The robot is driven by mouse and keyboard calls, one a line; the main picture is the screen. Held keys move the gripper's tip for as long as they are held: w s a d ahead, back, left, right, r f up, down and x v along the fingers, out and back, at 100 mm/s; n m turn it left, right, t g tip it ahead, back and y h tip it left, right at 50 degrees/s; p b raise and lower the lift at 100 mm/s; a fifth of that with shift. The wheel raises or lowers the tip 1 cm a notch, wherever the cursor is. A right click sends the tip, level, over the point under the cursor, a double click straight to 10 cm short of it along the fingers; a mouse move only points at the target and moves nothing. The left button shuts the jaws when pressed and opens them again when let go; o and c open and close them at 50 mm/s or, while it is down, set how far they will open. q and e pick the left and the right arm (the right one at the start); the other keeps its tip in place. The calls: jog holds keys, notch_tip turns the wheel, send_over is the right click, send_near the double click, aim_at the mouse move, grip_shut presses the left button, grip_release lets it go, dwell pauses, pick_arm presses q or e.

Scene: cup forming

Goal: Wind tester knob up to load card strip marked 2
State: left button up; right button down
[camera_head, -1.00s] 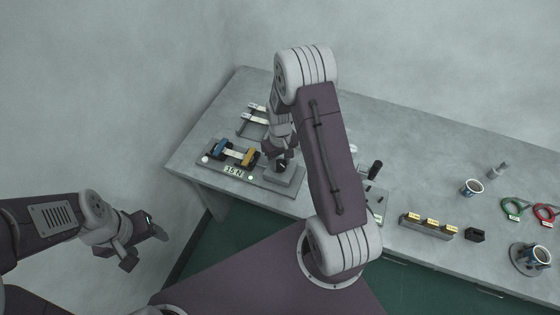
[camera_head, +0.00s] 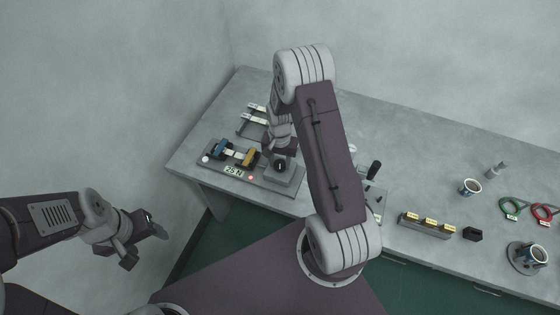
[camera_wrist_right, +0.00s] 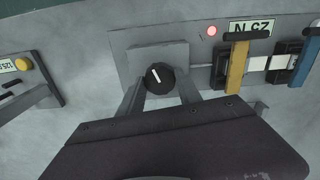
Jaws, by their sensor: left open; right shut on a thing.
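The tester (camera_head: 222,168) stands at the table's left end. Its display (camera_head: 234,170) reads 25 N, and a red lamp (camera_head: 250,178) glows beside it. A white card strip (camera_head: 235,154) spans the blue clamp (camera_head: 220,147) and the yellow clamp (camera_head: 249,157); I cannot read its mark. The black knob (camera_wrist_right: 160,78) with a white pointer line sits on a grey block (camera_wrist_right: 157,55). My right gripper (camera_wrist_right: 161,88) is shut on the knob, one finger on each side. My left gripper (camera_head: 144,246) is open and empty, off the table at the left.
The table's back middle is clear.

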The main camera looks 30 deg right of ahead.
aim_at(280, 164)
jog(key=shift+w+r+m, duration=0.1)
jog(key=shift+m, duration=0.4)
jog(key=c, duration=0.8)
grip_release()
notch_tip(280, 164, up, 9)
jog(key=shift+r+b, duration=0.1)
jog(key=shift+b, duration=0.25)
dwell(0.6)
